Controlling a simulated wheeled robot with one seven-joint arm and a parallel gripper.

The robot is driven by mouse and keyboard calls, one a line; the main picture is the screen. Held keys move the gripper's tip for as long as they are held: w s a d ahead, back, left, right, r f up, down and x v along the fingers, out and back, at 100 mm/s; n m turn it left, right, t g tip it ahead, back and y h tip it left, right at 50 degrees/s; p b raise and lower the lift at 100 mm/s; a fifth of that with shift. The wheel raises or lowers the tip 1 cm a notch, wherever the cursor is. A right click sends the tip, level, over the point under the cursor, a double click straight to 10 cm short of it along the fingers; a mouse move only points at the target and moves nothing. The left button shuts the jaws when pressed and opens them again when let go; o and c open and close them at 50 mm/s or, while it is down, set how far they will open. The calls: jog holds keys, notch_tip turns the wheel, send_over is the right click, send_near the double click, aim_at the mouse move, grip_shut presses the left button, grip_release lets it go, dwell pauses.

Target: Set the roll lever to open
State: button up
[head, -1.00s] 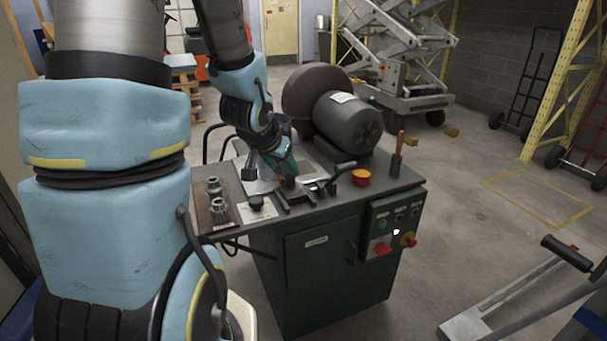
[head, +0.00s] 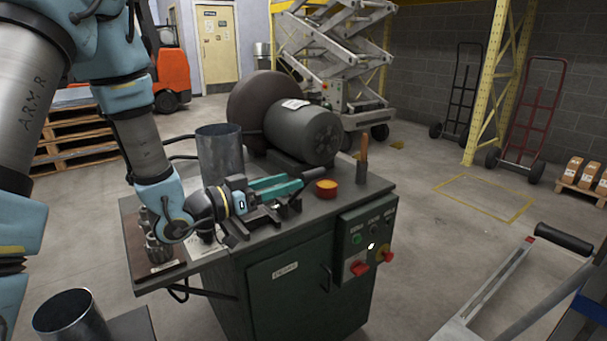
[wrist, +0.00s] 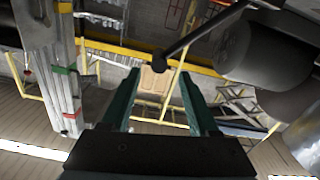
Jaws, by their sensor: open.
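My gripper (head: 295,187) is open above the bench, its green fingers lying nearly level and pointing right. In the wrist view the gripper (wrist: 159,76) shows its two fingers apart with nothing clamped between them. A black lever with a round knob (wrist: 160,63) reaches in from the upper right. Its knob appears in the gap near the fingertips; I cannot tell whether it touches a finger. A grey metal part (wrist: 45,75) with green and red marks shows at the left of the wrist view.
A metal cylinder (head: 219,152) stands on the bench (head: 345,205), left of the grey motor (head: 305,132). Another cylinder (head: 70,318) is at lower left.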

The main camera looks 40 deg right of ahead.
aim_at(312, 176)
jog(key=d, duration=0.2)
jog(key=d+p, duration=0.1)
jog(key=d, duration=0.4)
jog(key=shift+s+d, duration=0.15)
jog(key=shift+s, duration=0.1)
jog(key=shift+c, duration=0.3)
jog(key=c, duration=0.9)
grip_shut()
jog(key=shift+s+f, duration=0.1)
jog(key=shift+s, duration=0.1)
